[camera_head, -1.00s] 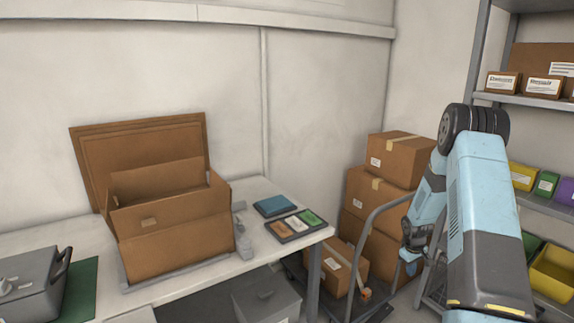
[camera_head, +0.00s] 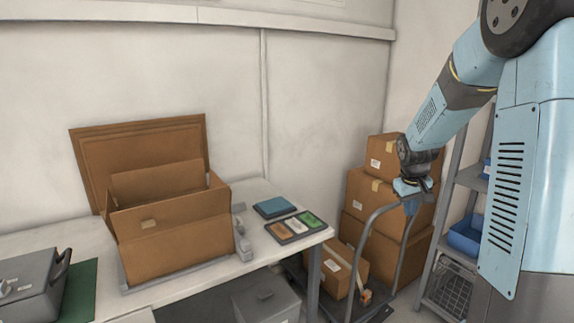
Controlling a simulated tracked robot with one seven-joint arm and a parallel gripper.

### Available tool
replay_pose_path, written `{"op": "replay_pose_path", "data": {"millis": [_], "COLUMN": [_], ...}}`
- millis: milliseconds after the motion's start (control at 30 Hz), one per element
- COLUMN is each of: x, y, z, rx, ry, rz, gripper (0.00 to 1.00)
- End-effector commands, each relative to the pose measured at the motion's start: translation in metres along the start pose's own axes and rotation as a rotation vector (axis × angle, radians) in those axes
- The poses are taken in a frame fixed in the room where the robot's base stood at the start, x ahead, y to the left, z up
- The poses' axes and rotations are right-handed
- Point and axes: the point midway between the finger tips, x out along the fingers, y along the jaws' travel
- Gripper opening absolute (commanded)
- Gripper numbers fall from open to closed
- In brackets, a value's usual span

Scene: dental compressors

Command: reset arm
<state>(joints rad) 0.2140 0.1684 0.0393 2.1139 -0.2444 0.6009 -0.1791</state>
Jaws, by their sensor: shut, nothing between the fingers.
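My arm, light blue and dark grey, fills the right side of the view. It bends at the top right and comes down to the left. My gripper (camera_head: 411,205) hangs at its end, small and pointing down, in front of the stacked cardboard boxes (camera_head: 362,187). It is shut with nothing held. I cannot tell its exact distance from the boxes.
A white table (camera_head: 175,291) on the left bears an open cardboard box (camera_head: 180,240), a grey case (camera_head: 28,288), a blue pad (camera_head: 275,207) and a tray of coloured cards (camera_head: 279,236). A hand trolley (camera_head: 361,245) stands by the boxes. Shelving (camera_head: 447,215) is partly hidden behind my arm.

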Motion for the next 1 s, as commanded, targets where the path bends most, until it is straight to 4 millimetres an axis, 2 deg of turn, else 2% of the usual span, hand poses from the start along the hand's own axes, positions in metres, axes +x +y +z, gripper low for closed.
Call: {"op": "replay_pose_path", "data": {"millis": [33,200,500,800,1000], "x": [-0.017,-0.064,-0.134,-0.186,-0.211], "y": [-0.005,-0.022,-0.053,-0.085,-0.106], "z": [0.005,0.026,0.074,0.131,0.173], "rx": [0.008,0.043,0.101,0.155,0.187], "ry": [0.013,0.047,0.108,0.17,0.21], "rz": [0.001,-0.002,-0.02,-0.056,-0.09], "gripper": [0.0,0.0,0.0,0.0,0.0]}}
